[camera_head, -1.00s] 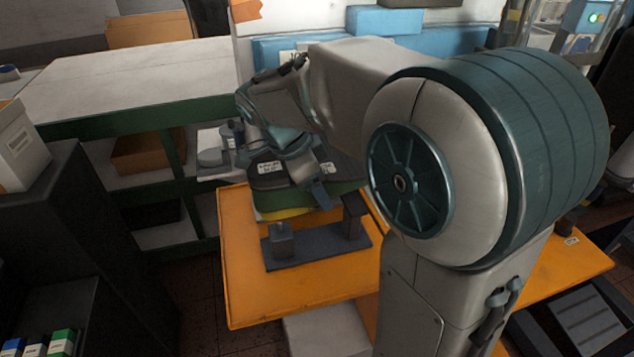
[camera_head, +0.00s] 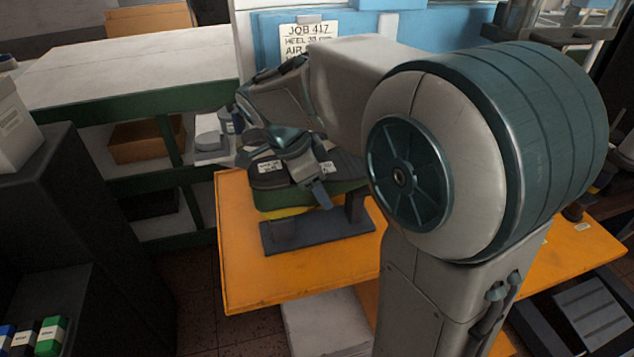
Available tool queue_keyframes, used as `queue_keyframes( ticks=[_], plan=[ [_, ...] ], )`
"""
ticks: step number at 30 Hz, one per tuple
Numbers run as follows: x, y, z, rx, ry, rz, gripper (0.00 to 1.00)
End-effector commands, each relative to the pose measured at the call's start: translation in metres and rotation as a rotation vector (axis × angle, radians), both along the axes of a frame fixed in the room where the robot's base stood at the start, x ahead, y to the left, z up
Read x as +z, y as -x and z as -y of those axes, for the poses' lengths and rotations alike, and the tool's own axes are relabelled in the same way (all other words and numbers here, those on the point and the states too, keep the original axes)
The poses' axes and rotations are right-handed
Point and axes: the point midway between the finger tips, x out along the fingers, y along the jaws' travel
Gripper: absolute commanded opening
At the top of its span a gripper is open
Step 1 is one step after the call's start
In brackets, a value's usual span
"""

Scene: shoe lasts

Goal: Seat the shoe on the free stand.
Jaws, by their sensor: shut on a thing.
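My gripper (camera_head: 310,185) hangs over the orange table, its jaws shut on the shoe. A dark grey stand with a flat base (camera_head: 322,231) and upright posts sits on the table. I cannot tell whether the shoe touches the stand.
The orange table (camera_head: 245,275) is bare at its front left. A green-framed shelf with a pale top (camera_head: 130,70) stands behind left, and a dark cabinet (camera_head: 60,200) at the left. A JOB 417 sign (camera_head: 307,36) is on the blue back. My arm hides the right middle.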

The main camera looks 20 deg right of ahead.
Motion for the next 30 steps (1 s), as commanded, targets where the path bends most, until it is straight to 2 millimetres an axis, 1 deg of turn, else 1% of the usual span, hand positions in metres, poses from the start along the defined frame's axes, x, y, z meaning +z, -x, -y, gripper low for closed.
queue_keyframes(
  ticks=[29,30],
  plan=[
    [-0.0023,-0.0005,0.0001,0.000,0.000,0.003,0.13],
    [-0.0024,-0.0005,0.0000,0.000,0.000,0.003,0.73]
  ],
)
